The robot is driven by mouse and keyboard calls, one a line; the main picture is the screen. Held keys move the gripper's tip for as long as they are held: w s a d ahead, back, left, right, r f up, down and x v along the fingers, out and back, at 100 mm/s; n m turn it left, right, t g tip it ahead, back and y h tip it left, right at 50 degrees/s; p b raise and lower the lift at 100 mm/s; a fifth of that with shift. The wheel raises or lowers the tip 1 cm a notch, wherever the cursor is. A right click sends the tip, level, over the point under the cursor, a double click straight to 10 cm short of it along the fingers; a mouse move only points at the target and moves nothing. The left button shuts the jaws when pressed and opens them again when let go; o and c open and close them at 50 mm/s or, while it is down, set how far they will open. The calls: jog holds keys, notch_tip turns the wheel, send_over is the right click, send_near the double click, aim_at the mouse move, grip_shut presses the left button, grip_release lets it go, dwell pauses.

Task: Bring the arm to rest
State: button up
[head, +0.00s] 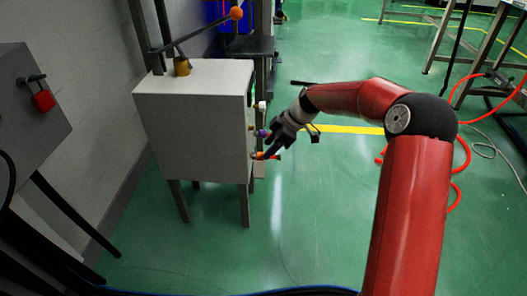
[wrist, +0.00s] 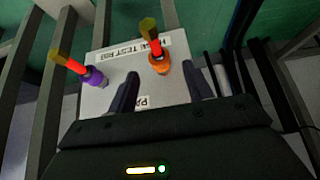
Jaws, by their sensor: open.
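My red arm reaches out to the left in the head view, and my gripper (head: 276,145) is at the right side of a white cabinet (head: 195,110). In the wrist view my gripper (wrist: 161,74) is open, its two dark fingers apart and nothing clamped. An orange fitting (wrist: 159,63) with a red and yellow stem lies in line with the gap between the fingertips; I cannot tell how far beyond them. A purple fitting (wrist: 93,77) with a like stem stands left of the left finger. Both sit on a pale labelled panel (wrist: 110,95).
A grey box with a red padlock (head: 43,100) is at the left wall. Metal frames stand behind the cabinet. A bench (head: 440,35) and red hoses (head: 466,150) are at the right. Green floor (head: 320,220) is open below my arm.

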jog(key=shift+v, duration=1.1)
jog(key=shift+s+r, duration=0.2)
jog(key=shift+r, duration=0.1)
jog(key=s+d+r+m+t+h+p, duration=0.1)
jog(key=s+d+r+m+h+p, duration=0.25)
jog(key=s+r, duration=0.5)
jog(key=s+d+r+m+t+h+p, duration=0.25)
jog(key=s+d+r+m, duration=0.2)
jog(key=s+r, duration=0.4)
jog(key=s+d+r+m+p, duration=0.1)
jog(key=s+d+r+m, duration=0.1)
jog(key=s, duration=0.4)
jog(key=s+d+r+m+t+p, duration=0.1)
jog(key=s+d+r+m+p, duration=0.1)
jog(key=s+m, duration=0.2)
jog(key=s+d+r+m+t+p, duration=0.1)
jog(key=s+d+r+m+p, duration=0.1)
jog(key=s, duration=0.6)
jog(key=shift+d+r+m+h, duration=0.25)
jog(key=shift+d+m, duration=0.2)
jog(key=shift+m, duration=0.35)
